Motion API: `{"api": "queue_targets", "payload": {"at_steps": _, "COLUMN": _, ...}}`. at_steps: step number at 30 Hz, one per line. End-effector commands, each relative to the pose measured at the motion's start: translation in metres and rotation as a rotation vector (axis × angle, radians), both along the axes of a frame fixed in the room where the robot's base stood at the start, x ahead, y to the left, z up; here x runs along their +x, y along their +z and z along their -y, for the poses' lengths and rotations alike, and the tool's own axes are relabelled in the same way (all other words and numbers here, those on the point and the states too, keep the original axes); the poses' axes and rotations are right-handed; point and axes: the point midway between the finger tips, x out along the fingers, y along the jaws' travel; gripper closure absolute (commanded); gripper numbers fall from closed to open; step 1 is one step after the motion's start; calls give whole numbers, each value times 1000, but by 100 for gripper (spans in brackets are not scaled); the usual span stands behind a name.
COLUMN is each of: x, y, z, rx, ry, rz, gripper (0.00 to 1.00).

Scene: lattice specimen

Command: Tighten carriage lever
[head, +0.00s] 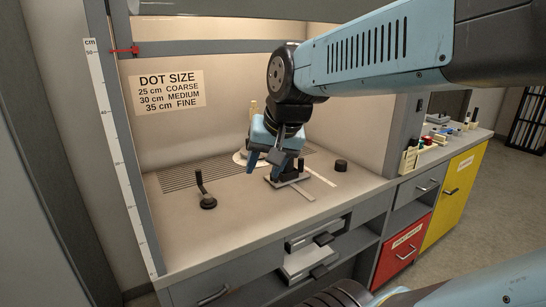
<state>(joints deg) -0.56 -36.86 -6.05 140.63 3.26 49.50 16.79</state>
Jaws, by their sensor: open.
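My gripper (265,163) hangs over the middle of the hood's worktop, fingers pointing down and open. Just beside its right finger is a small dark carriage (284,178) on a light flat plate, with a dark upright post. The gripper partly covers this assembly. I cannot make out a separate lever on it or tell whether the fingers touch it. Another black upright lever (205,190) on a round base stands at left on the worktop, apart from the gripper.
A pale round dish (240,159) and a light bottle sit behind the gripper. A black knob (341,166) stands to the right. A vertical centimetre scale (118,150) with a red pointer (125,51) lines the hood's left edge. The front left worktop is clear.

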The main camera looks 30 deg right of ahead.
Motion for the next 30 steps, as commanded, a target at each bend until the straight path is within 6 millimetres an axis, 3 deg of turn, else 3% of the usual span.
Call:
{"api": "queue_targets", "payload": {"at_steps": 14, "x": 115, "y": -27, "z": 61, "rx": 665, "ry": -1162, "rz": -170, "gripper": 53}}
{"api": "queue_targets", "payload": {"at_steps": 24, "x": 185, "y": -70, "z": 128, "rx": 1042, "ry": -2042, "rz": -228, "gripper": 53}}
{"api": "queue_targets", "payload": {"at_steps": 30, "x": 214, "y": -97, "z": 169, "rx": 1226, "ry": -2498, "rz": -196, "gripper": 53}}
